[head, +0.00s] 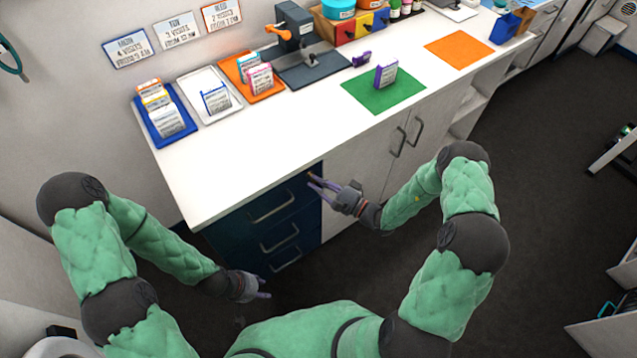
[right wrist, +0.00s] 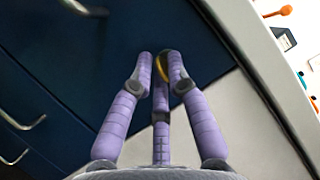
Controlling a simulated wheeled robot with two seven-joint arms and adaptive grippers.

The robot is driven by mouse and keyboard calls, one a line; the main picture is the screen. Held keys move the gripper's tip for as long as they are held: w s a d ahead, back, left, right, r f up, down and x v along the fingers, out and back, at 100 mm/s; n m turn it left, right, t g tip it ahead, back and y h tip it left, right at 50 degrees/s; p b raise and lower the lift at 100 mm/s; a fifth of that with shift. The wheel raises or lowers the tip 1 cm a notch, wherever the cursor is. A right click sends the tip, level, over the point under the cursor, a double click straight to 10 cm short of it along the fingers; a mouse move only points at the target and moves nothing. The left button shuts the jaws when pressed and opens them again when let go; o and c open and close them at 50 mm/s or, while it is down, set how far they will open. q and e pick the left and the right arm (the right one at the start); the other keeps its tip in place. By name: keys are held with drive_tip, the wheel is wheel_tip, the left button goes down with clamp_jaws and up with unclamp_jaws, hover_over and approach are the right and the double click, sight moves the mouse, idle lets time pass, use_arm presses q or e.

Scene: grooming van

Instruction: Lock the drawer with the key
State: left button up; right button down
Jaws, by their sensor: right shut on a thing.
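The dark blue drawer unit (head: 262,226) stands under the left part of the white counter. Its drawers look closed, each with a metal handle; the top drawer handle (head: 272,207) is nearest the counter. My right gripper (head: 316,182) is at the upper right corner of the top drawer's front. In the right wrist view its purple fingers are shut on a small brass-coloured piece (right wrist: 163,64), seemingly the key, close against the blue front. The fingertips hide most of it and any lock. My left gripper (head: 264,290) hangs low, away from the drawers; its finger opening is unclear.
Above, the white counter (head: 240,160) overhangs near my right gripper. Grey cupboard doors (head: 365,165) with handles adjoin on the right. Trays, a green mat (head: 375,98) and an orange mat (head: 459,51) are on the counter. The floor in front is clear.

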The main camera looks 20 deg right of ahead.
drive_tip(key=m, duration=0.2)
drive_tip(key=m+t, duration=0.1)
drive_tip(key=m, duration=0.1)
drive_tip(key=shift+a+f+t, duration=0.1)
drive_tip(key=shift+f+t, duration=0.05)
drive_tip(key=shift+t, duration=0.15)
drive_tip(key=m+t, duration=0.1)
drive_tip(key=m, duration=0.3)
drive_tip(key=shift+s+a+m+t+h, duration=0.1)
drive_tip(key=shift+m+t+h, duration=0.2)
drive_tip(key=shift+t, duration=0.1)
drive_tip(key=shift+s+a+m+t+h+p, duration=0.1)
drive_tip(key=shift+m+t+h+p, duration=0.55)
drive_tip(key=shift+m, duration=1.2)
drive_tip(key=shift+w+a+m+t+h+p, duration=0.1)
drive_tip(key=shift+m+t+h+p, duration=0.6)
drive_tip(key=shift+m, duration=1.2)
drive_tip(key=shift+s+m+t+h+p, duration=0.1)
drive_tip(key=shift+m+t+h+p, duration=0.2)
drive_tip(key=shift+m+h, duration=1.1)
drive_tip(key=shift+m+y, duration=0.45)
drive_tip(key=shift+m, duration=0.2)
drive_tip(key=c, duration=1.2)
unclamp_jaws()
drive_tip(key=shift+d, duration=0.1)
drive_tip(key=v, duration=1.2)
